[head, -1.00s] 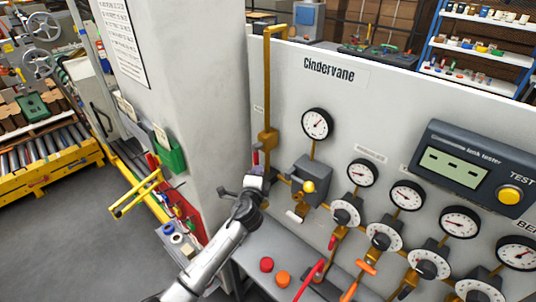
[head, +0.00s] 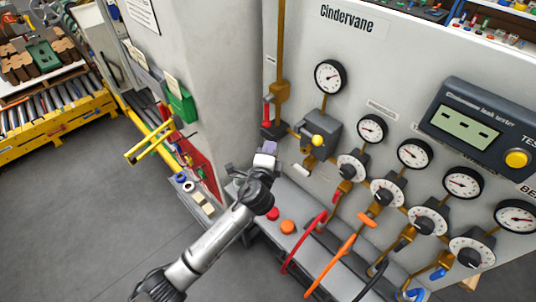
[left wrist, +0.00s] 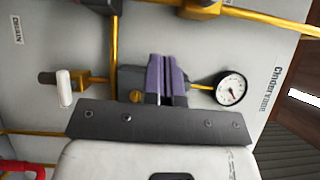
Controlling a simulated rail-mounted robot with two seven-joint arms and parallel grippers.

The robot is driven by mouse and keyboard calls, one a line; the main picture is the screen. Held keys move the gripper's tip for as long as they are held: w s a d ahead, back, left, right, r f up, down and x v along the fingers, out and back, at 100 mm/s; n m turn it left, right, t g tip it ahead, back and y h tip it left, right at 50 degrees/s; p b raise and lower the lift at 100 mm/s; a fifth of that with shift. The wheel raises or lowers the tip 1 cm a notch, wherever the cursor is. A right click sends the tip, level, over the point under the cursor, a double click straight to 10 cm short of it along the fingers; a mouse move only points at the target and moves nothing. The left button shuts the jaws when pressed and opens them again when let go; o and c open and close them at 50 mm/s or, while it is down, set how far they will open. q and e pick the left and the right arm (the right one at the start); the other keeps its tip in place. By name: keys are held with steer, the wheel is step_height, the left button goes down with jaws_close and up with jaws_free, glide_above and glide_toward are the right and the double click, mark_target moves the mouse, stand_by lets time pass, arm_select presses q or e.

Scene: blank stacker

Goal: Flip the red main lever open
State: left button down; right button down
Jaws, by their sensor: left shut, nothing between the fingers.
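The red main lever (head: 267,111) stands upright at the left end of the grey test panel, beside the brass vertical pipe (head: 281,60) and above a dark valve body (head: 272,131). My left gripper (head: 268,147) is below the lever in the head view, apart from it in the picture, with its fingers shut and empty. In the left wrist view its purple fingers (left wrist: 166,80) are together in front of the grey regulator box (left wrist: 135,82). My right gripper is not in view.
The regulator's yellow knob (head: 318,140) and a white drain handle (head: 301,170) are close right of my left gripper. A gauge (head: 330,76) sits above. Dials and coloured levers fill the panel's right. A shelf with red (head: 272,213) and orange (head: 287,227) buttons lies below.

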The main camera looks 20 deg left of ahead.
arm_select(q)
steer(key=shift+s+d, duration=0.2)
steer(key=shift+s, duration=1.2)
